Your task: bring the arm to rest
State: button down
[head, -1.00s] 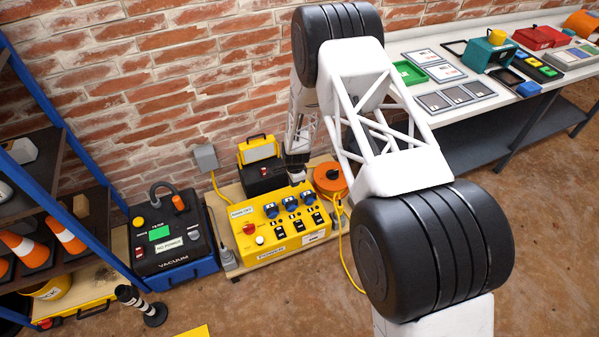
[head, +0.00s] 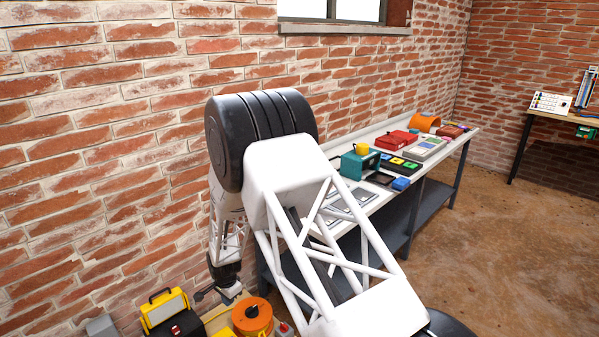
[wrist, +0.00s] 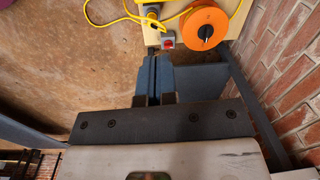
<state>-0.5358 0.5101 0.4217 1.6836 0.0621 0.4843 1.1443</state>
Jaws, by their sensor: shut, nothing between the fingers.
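My arm is bent in front of the brick wall in the head view. My gripper (head: 231,291) hangs low at the wall side, just above and left of an orange cable reel (head: 252,317). In the wrist view my gripper (wrist: 155,60) has its two blue-grey fingers together, with nothing between them. The orange reel (wrist: 205,32) lies beyond the fingertips to the right, apart from them. A small grey box with a red button (wrist: 168,43) shows right by the fingertips; I cannot tell the gap.
A yellow-and-black case (head: 168,312) stands low by the wall. A workbench (head: 447,148) with several tools and trays runs along the wall behind my arm. A yellow cable (wrist: 120,21) lies near the reel. The floor (head: 510,250) at right is clear.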

jog(key=s+d+r+n, duration=0.1)
jog(key=s+d+r, duration=0.3)
jog(key=d+r, duration=0.55)
jog(key=s+d+r+n+t, duration=0.1)
jog(key=s+d+r, duration=0.2)
jog(key=d+r, duration=0.7)
jog(key=s+d+r+n, duration=0.2)
jog(key=s+d+r, duration=0.3)
jog(key=r, duration=0.9)
jog(key=s+d+r+n+t, duration=0.1)
jog(key=s+d+r, duration=0.8)
jog(key=s+d, duration=0.35)
jog(key=s+d+r+n, duration=0.1)
jog(key=s+d, duration=0.2)
jog(key=s, duration=0.5)
jog(key=s+d+r+n, duration=0.1)
jog(key=s+d, duration=0.2)
jog(key=s, duration=0.6)
jog(key=shift+r+h, duration=0.25)
jog(key=shift+h, duration=0.15)
jog(key=shift+d, duration=0.1)
